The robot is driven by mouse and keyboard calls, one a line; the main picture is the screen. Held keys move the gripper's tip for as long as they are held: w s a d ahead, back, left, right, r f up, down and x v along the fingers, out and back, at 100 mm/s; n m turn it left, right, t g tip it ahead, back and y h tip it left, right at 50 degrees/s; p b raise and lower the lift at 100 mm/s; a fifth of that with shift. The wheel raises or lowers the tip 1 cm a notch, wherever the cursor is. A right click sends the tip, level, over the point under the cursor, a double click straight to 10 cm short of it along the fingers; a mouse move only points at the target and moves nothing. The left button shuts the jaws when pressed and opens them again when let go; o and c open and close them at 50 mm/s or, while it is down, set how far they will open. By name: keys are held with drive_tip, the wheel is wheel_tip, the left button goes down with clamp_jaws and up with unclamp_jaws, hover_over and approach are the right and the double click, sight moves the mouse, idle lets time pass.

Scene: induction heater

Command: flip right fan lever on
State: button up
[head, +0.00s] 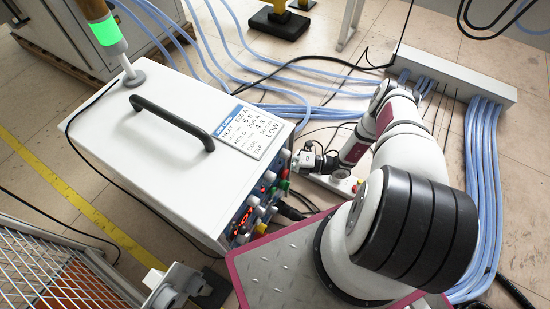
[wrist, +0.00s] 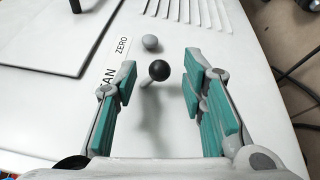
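In the wrist view, a lever with a black ball knob (wrist: 159,70) on a thin light stem stands on a white panel beside a label partly reading "AN". My gripper (wrist: 160,74) is open, with one teal-padded finger on either side of the lever. The knob shows between the fingertips, with clear gaps to both pads. In the head view my gripper (head: 308,160) is small, at the right side of the white induction heater (head: 150,135). The lever cannot be made out there.
Vent slots (wrist: 190,12) lie further off. The heater's front carries several knobs and lit displays (head: 242,217). Blue hoses (head: 483,180) run along the floor at right.

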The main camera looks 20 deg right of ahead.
drive_tip(key=shift+c, duration=0.3)
clamp_jaws()
drive_tip(key=shift+d+r, duration=0.1)
drive_tip(key=shift+s+r+n+h+p, duration=0.1)
drive_tip(key=shift+r+n+h+p, duration=0.5)
drive_tip(key=shift+n+p, duration=0.8)
drive_tip(key=shift+w+r+n+h+p, duration=0.1)
drive_tip(key=shift+r+n+h+p, duration=0.55)
drive_tip(key=shift+n+p, duration=0.75)
drive_tip(key=shift+s+r+n+h+p, duration=0.1)
drive_tip(key=shift+r+n+h+p, duration=0.5)
drive_tip(key=shift+n+p, duration=0.8)
drive_tip(key=shift+f, duration=0.15)
